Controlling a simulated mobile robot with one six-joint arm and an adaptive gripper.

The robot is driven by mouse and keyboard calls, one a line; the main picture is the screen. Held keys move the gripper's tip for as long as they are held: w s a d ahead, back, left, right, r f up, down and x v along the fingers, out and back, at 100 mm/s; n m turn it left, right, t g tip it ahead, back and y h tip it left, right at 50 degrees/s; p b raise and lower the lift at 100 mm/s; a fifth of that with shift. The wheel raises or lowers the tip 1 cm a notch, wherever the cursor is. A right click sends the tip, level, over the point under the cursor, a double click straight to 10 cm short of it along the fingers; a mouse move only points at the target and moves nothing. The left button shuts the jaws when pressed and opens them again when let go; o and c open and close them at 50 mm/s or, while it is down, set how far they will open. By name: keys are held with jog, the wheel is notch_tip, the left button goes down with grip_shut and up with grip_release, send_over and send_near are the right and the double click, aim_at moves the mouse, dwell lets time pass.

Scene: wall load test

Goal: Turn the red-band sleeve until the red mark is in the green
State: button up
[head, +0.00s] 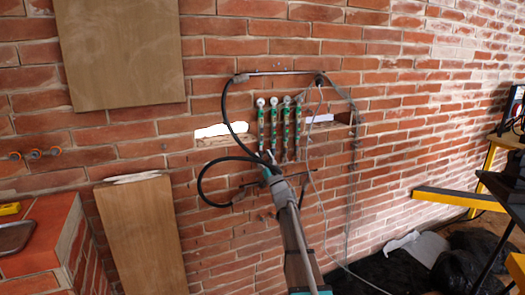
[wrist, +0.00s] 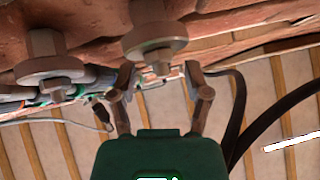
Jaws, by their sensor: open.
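Several slim green-and-metal units with pale round tops hang upright in a row on the brick wall, the leftmost unit (head: 261,125) among them. I cannot make out which sleeve has the red band, nor the red mark or green zone. My gripper (head: 268,158) is at the lower end of the row, at its left side. In the wrist view my gripper (wrist: 160,75) is open. Its fingers stand on either side of a small metal fitting (wrist: 157,56) below a large round flange (wrist: 155,38). Whether they touch it is unclear.
Black hoses (head: 222,110) loop left of the row, and a thin grey cable hangs at its right. A wooden board (head: 140,235) leans at lower left beside a brick ledge (head: 55,235). A yellow beam (head: 445,198) and dark bags (head: 400,275) are at right.

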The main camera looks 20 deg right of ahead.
jog(key=shift+w+a+r, duration=0.1)
jog(key=shift+w+r, duration=0.2)
jog(key=shift+w, duration=0.05)
grip_shut()
